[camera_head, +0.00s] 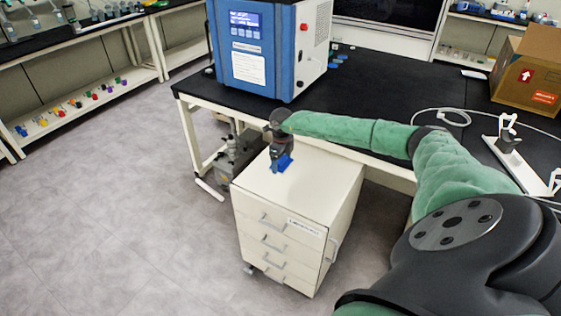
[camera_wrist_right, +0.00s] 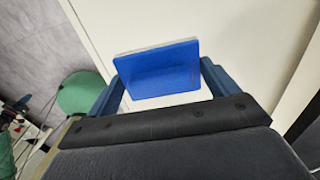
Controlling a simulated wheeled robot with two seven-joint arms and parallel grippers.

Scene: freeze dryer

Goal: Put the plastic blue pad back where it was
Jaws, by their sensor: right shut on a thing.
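The blue plastic pad (camera_head: 284,163) is held by my right gripper (camera_head: 279,160) over the white drawer cabinet (camera_head: 318,186) in the head view. In the right wrist view the pad (camera_wrist_right: 158,70) sits between the two blue fingers of my right gripper (camera_wrist_right: 160,82), which are shut on it. The pad is tilted. I cannot tell whether its lower edge touches the cabinet top. My left gripper does not show.
The blue and white freeze dryer (camera_head: 250,50) stands on the black bench (camera_head: 380,85) behind the cabinet. Small round blue and green items (camera_head: 337,58) lie beside the dryer. A cardboard box (camera_head: 527,70) is at the far right. The grey floor at left is clear.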

